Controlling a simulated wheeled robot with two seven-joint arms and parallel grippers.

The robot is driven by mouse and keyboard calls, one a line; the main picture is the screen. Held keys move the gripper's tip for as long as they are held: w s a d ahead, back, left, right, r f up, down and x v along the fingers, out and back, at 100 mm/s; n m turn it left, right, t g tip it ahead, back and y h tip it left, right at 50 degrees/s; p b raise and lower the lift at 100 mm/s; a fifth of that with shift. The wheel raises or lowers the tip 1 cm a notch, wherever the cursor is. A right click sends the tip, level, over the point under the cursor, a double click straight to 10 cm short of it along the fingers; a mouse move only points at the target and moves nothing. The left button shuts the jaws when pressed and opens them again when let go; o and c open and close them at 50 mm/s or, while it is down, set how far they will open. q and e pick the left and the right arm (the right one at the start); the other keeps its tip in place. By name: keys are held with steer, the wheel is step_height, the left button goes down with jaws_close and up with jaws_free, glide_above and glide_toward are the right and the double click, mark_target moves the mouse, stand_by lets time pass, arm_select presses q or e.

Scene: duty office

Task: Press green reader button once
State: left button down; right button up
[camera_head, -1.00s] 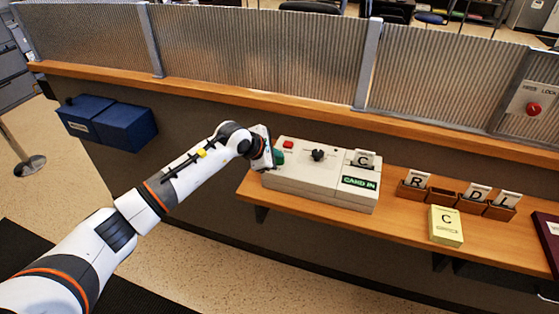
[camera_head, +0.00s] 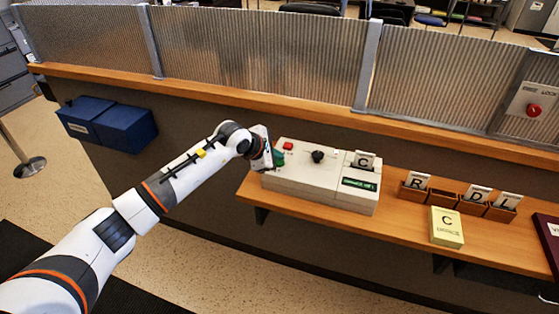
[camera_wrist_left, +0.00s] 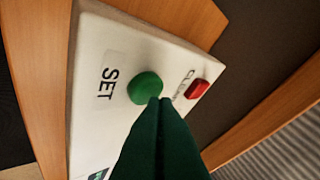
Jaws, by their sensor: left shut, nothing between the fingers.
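The cream card reader (camera_head: 315,181) sits on the wooden shelf. Its green button (camera_wrist_left: 145,88), labelled SET, shows in the left wrist view beside a red button (camera_wrist_left: 197,89). In the head view the green button (camera_head: 279,158) is partly hidden by my left gripper (camera_head: 272,160). In the left wrist view my shut left gripper (camera_wrist_left: 160,105) has its dark fingertips at the green button's edge, overlapping it; I cannot tell whether they touch. The reader's display (camera_head: 360,184) is dark with small green text. A C card (camera_head: 364,159) stands in its slot. My right gripper is out of view.
A card rack (camera_head: 443,197) with several lettered cards stands right of the reader, behind a yellow C pad (camera_head: 446,227). The wooden counter (camera_head: 300,125) and ribbed partition (camera_head: 260,55) rise behind. Blue boxes (camera_head: 125,126) hang at the left.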

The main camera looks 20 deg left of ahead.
arm_select(q)
steer(key=shift+r, duration=0.45)
steer(key=shift+r, duration=0.1)
steer(key=shift+r+p, duration=1.25)
steer(key=shift+r, duration=1.15)
